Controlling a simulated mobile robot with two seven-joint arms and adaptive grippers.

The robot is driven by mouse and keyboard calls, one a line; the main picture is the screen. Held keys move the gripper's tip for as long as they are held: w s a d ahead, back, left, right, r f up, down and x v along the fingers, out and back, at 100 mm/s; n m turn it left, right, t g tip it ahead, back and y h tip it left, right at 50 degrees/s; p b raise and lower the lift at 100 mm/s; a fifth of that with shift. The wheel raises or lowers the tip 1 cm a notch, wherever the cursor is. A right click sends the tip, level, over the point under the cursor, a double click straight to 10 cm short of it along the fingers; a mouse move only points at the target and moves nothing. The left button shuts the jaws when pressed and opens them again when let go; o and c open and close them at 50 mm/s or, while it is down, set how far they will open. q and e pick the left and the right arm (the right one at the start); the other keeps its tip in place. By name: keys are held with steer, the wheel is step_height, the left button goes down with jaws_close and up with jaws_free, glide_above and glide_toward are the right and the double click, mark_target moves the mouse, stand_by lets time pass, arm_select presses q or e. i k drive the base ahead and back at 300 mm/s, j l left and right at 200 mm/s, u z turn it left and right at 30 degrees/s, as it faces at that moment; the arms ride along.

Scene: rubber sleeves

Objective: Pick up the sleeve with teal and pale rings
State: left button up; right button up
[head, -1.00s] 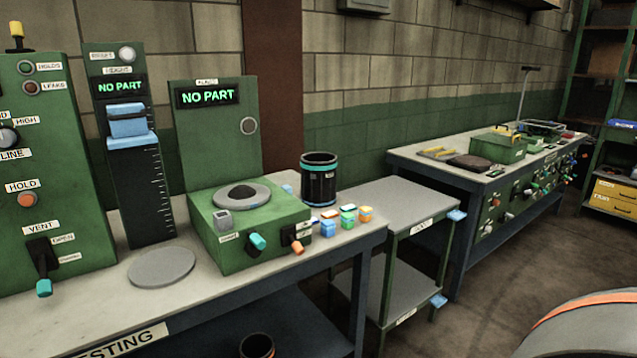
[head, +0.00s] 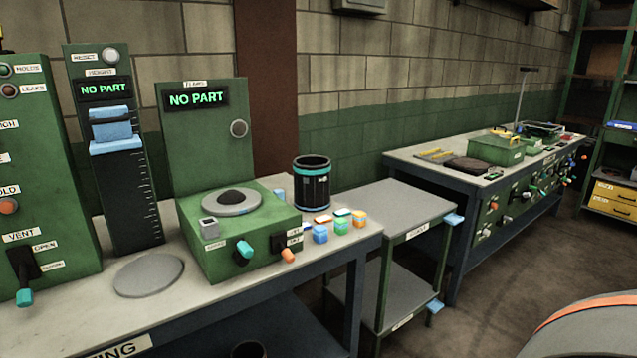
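A dark, upright cylindrical sleeve (head: 311,185) stands at the back right of the testing bench, behind the small coloured blocks. It has a teal ring near its top rim and a lighter blue-teal band lower down; a pale ring is hard to make out at this size. A small light mark shows on its side. A second dark cylinder (head: 248,350) is cut off by the bottom edge, below the bench top, and its rings cannot be told. Neither of my grippers is in view.
The testing bench (head: 210,303) bears a green test box (head: 240,250), a height gauge (head: 128,190), a grey disc (head: 148,276) and several small coloured blocks (head: 320,234). A lower two-shelf cart (head: 400,203) stands to its right. Another bench (head: 440,160) is beyond, with open floor in front.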

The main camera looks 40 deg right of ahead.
mark_target(312, 173)
steer(key=i+l, duration=0.1)
steer(key=l, duration=0.3)
steer(key=i+l+z, duration=0.1)
steer(key=l, duration=0.35)
steer(key=i+l, duration=0.15)
steer(key=l, duration=0.25)
steer(key=i+l+z, duration=0.1)
steer(key=l, duration=0.3)
steer(key=i+l, duration=0.2)
steer(key=l, duration=0.2)
steer(key=i+l+z, duration=0.1)
steer(key=l, duration=0.3)
steer(key=i+l, duration=0.2)
steer(key=l, duration=0.2)
steer(key=z, duration=0.05)
